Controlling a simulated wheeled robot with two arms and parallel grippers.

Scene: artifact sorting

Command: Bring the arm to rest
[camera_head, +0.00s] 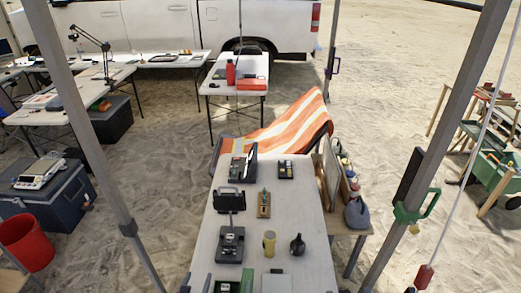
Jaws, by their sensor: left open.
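My left gripper (197,285) shows only at the bottom edge of the head view, as two dark finger tips standing apart beside the near left edge of the white table (318,215). It looks open, with nothing seen between the fingers; the rest of it is cut off by the frame. My right gripper is not in view. On the table stand a yellow cylinder (269,243), a small dark vase (297,245), a wooden rack (264,204) and a dark device (230,243).
A green-edged tray (228,287) lies near the left fingers. A black case (243,166) stands at the table's far end. Tent poles (432,150) rise on both sides.

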